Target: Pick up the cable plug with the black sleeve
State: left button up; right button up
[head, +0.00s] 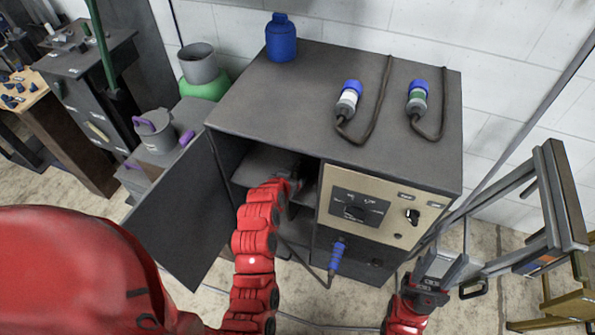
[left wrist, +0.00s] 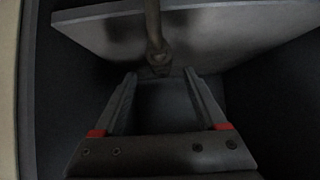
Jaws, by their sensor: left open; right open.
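My left gripper (head: 296,180) reaches into the open left compartment of the dark cabinet (head: 300,100). In the left wrist view its two fingers (left wrist: 160,76) are open. A brownish cable end or plug (left wrist: 157,50) hangs in front of a light shelf, just beyond and between the fingertips; its sleeve colour is too dark to tell. Two blue-ended plugs lie on the cabinet top, one with a white sleeve (head: 347,101) and one with a green sleeve (head: 418,100). No black sleeve shows clearly. My right gripper (head: 452,268) is open, right of the cabinet, away from the plugs.
The cabinet door (head: 180,215) stands open to the left. A control panel (head: 385,208) fills the right front, with a blue plug (head: 338,252) and cable below it. A blue bottle (head: 281,40) stands on top. Compartment walls closely surround my left gripper.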

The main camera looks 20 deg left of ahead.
aim_at(295, 174)
pick_arm(q)
jog(key=shift+x, duration=2.2)
jog(key=shift+s+f, duration=0.15)
grip_shut()
